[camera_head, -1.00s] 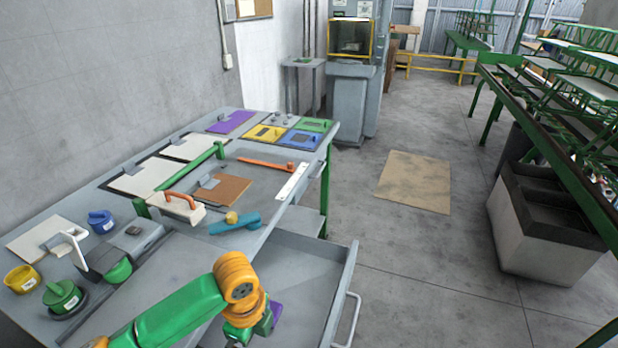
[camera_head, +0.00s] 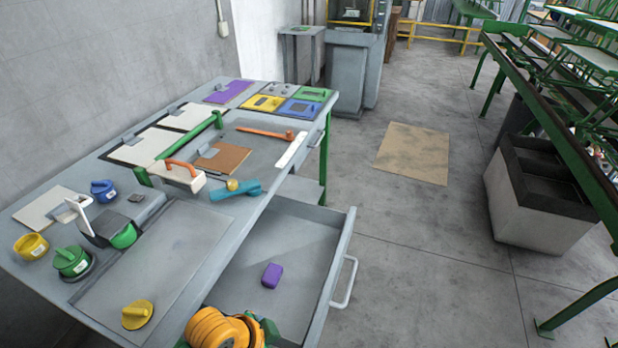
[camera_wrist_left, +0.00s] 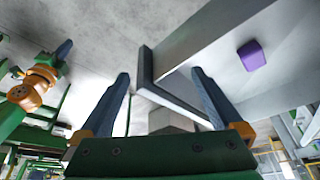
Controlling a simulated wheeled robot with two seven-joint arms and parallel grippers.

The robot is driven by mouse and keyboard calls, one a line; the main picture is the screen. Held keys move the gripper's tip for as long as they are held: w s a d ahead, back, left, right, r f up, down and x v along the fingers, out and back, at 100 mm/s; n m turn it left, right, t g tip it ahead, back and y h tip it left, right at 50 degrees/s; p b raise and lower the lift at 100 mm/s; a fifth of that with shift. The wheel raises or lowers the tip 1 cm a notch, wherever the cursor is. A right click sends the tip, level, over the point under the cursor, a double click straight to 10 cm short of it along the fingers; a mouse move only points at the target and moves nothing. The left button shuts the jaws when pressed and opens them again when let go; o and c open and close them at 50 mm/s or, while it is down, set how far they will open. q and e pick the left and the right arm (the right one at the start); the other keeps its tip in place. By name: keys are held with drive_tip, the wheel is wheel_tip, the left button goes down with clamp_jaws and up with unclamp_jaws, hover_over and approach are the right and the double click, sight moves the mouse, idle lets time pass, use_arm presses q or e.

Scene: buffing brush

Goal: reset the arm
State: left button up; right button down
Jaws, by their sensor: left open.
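My left arm's orange joints (camera_head: 225,328) show at the bottom edge in the head view, over the near end of the open drawer; its fingers are out of that picture. In the left wrist view my left gripper (camera_wrist_left: 160,95) has its two dark fingers wide apart, with nothing between them. A purple block (camera_head: 272,275) lies in the drawer, apart from the gripper; it also shows in the left wrist view (camera_wrist_left: 251,55). At the left of that view is another green and orange arm with a dark finger (camera_wrist_left: 64,48), likely my right one; its jaw state is unclear.
The grey drawer (camera_head: 345,245) stands pulled out from the workbench (camera_head: 190,235). On the bench are a yellow knobbed disc (camera_head: 137,314), green (camera_head: 72,262) and yellow (camera_head: 31,246) pots, an orange-handled brush (camera_head: 180,175) and a blue tool (camera_head: 235,190).

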use_arm(q)
drive_tip(key=s+a+f+n+t+y, duration=0.1)
drive_tip(key=s+a+f+n+y, duration=0.15)
drive_tip(key=s+a+n, duration=0.55)
wheel_tip(320, 180, down, 18)
drive_tip(key=s+a+n+g, duration=0.2)
drive_tip(key=a, duration=0.1)
drive_tip(key=s+a+f+y, duration=0.1)
drive_tip(key=s+f, duration=0.7)
drive_tip(key=s, duration=0.2)
drive_tip(key=shift+s+a+m+g, duration=0.3)
drive_tip(key=shift+a, duration=0.1)
